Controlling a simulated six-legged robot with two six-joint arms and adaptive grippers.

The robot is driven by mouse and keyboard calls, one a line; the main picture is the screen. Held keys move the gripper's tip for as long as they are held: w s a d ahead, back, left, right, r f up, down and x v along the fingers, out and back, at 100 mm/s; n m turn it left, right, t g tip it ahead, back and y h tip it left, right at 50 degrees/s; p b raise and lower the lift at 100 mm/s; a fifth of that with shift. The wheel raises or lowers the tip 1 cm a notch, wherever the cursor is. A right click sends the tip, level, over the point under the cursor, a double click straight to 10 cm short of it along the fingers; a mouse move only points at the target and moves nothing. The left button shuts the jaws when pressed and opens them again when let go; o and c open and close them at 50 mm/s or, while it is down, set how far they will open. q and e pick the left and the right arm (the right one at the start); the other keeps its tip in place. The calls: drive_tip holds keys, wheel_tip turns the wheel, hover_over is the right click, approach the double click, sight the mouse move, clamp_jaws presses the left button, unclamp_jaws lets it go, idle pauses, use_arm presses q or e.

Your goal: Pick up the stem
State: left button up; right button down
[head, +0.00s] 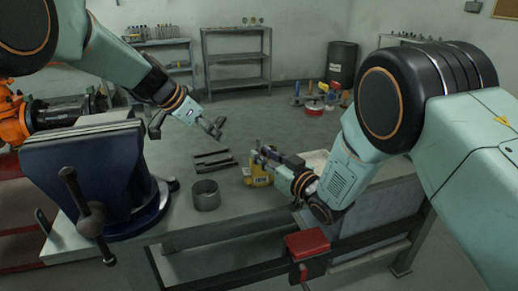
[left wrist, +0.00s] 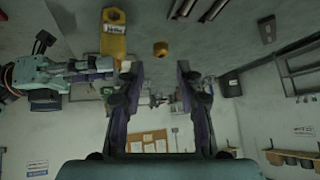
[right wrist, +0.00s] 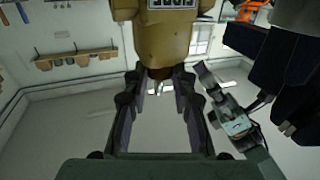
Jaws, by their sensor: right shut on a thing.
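The yellow valve body (head: 258,174) with a label stands on the bench, and it also shows at the top of the right wrist view (right wrist: 170,32) and in the left wrist view (left wrist: 113,42). My right gripper (head: 268,155) is shut on the narrower end of this body; in the right wrist view its fingers (right wrist: 155,95) lie on either side of that end. My left gripper (head: 218,130) is raised above the bench, to the left of the body; its fingers (left wrist: 155,75) are apart with nothing between them. I cannot make out a separate stem.
A blue vise (head: 95,170) stands at the left of the bench. A grey open cylinder (head: 206,195) and dark bars (head: 212,158) lie between it and the valve body. A red clamp (head: 307,243) sits in front.

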use_arm(q)
drive_tip(key=w+a+f+n+t+y, duration=0.3)
drive_tip(key=a+f+t+y, duration=0.1)
drive_tip(key=a+y, duration=0.1)
drive_tip(key=n+t+h, duration=0.2)
drive_tip(key=t+h, duration=0.4)
drive_tip(key=h, duration=0.2)
approach(258, 140)
drive_tip(key=shift+x, duration=5.25)
drive_tip(key=shift+f, duration=0.1)
drive_tip(key=shift+c, duration=0.4)
clamp_jaws()
